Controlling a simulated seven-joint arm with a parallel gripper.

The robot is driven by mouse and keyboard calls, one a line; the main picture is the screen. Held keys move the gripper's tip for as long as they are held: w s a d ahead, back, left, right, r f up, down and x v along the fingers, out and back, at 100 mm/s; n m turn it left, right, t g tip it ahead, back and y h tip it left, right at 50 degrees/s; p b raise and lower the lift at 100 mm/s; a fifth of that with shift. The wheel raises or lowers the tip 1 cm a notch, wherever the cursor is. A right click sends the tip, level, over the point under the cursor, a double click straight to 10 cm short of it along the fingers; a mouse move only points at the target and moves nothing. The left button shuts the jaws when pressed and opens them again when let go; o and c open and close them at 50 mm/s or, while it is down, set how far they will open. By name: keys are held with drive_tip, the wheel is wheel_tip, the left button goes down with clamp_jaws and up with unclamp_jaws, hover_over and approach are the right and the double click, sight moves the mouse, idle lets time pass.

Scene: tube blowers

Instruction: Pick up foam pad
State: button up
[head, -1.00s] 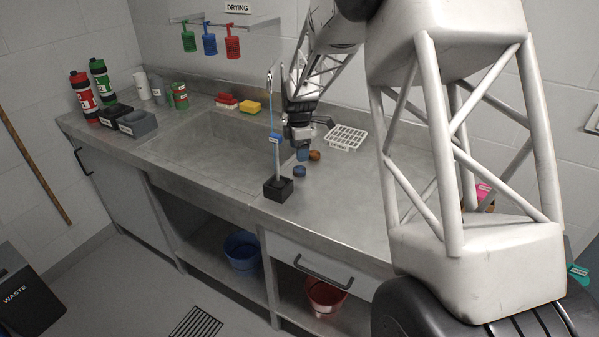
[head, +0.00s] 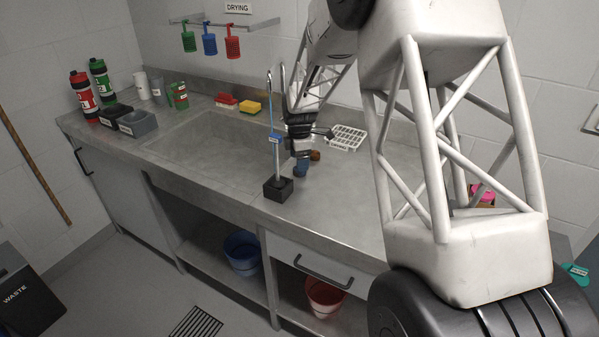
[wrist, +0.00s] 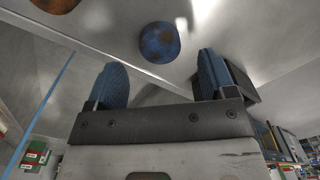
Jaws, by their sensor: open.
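A round blue foam pad with brown blotches (wrist: 160,42) lies on the steel counter in the wrist view, ahead of and between my fingertips, with a gap showing. In the head view the blue pad (head: 300,174) is just below my gripper (head: 302,163), and the two blues run together. A brown-orange round pad (head: 315,155) lies right behind it, and its edge also shows at the top left of the wrist view (wrist: 55,4). My gripper, with blue finger pads (wrist: 163,78), is open and empty. I cannot tell its exact height above the counter.
A black-based stand with a metal post (head: 278,188) is close to the left of my gripper. A white rack (head: 348,137) lies behind to the right. The sink (head: 205,150) is to the left. The front right counter is clear.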

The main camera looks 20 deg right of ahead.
drive_tip(key=shift+f, duration=1.95)
drive_tip(key=c, duration=1)
drive_tip(key=shift+r, duration=0.1)
drive_tip(key=shift+r, duration=0.85)
drive_tip(key=shift+s+r, duration=0.2)
drive_tip(key=shift+r, duration=0.7)
drive_tip(key=s, duration=0.5)
drive_tip(key=s+r, duration=0.1)
drive_tip(key=s, duration=0.4)
drive_tip(key=s+a, duration=0.1)
drive_tip(key=s, duration=0.4)
drive_tip(key=shift+s+a+r, duration=0.1)
drive_tip(key=shift+s+r, duration=0.05)
drive_tip(key=shift+s, duration=0.15)
